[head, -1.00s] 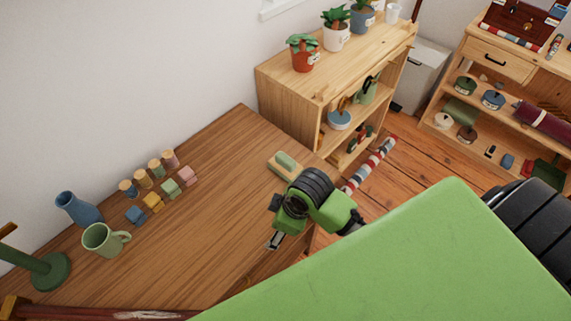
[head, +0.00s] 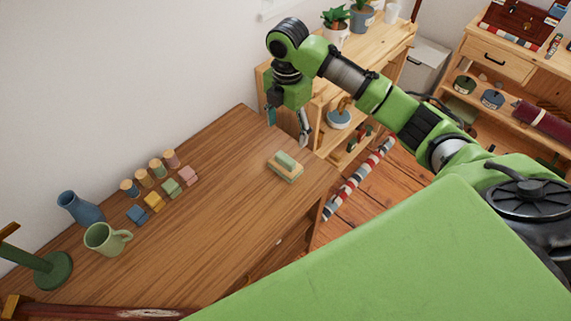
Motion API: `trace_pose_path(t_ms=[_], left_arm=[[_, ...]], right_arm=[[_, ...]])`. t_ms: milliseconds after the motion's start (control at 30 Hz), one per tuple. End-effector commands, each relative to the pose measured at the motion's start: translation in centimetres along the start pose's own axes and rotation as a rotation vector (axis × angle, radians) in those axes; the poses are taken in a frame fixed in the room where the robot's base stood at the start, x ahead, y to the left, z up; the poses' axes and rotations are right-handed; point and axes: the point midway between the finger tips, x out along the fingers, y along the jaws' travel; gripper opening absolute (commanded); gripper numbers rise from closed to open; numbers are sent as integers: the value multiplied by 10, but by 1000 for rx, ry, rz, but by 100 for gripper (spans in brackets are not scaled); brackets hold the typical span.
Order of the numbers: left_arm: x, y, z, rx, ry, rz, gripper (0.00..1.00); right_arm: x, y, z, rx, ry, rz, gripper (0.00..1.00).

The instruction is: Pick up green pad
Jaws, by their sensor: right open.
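The green pad (head: 287,159) lies on top of a light wooden block (head: 287,172) near the right end of the wooden table (head: 225,225). My right gripper (head: 288,135) is open and empty. It hangs in the air above and beyond the pad, with its fingers pointing down and apart from the pad. The pad is in plain sight. My left gripper is not in view.
Several small coloured blocks (head: 154,202) and wooden pegs, a blue vase (head: 80,208), a green mug (head: 106,239) and a green stand (head: 50,270) occupy the table's left. A wooden shelf (head: 385,52) with plants stands behind. The table's middle is clear.

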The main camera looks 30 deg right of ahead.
Motion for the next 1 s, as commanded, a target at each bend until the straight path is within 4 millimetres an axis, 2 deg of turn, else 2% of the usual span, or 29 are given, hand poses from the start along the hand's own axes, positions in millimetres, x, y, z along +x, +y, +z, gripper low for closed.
trace_pose_path(t_ms=[300,567,833,1000], left_arm=[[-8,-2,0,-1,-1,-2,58],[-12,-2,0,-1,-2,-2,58],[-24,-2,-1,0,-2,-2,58],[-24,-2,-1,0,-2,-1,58]], right_arm=[[60,-1,-1,0,2,-5,68],[81,-1,-2,1,1,-2,68],[119,0,-6,2,0,-2,68],[129,1,-6,0,0,1,68]])
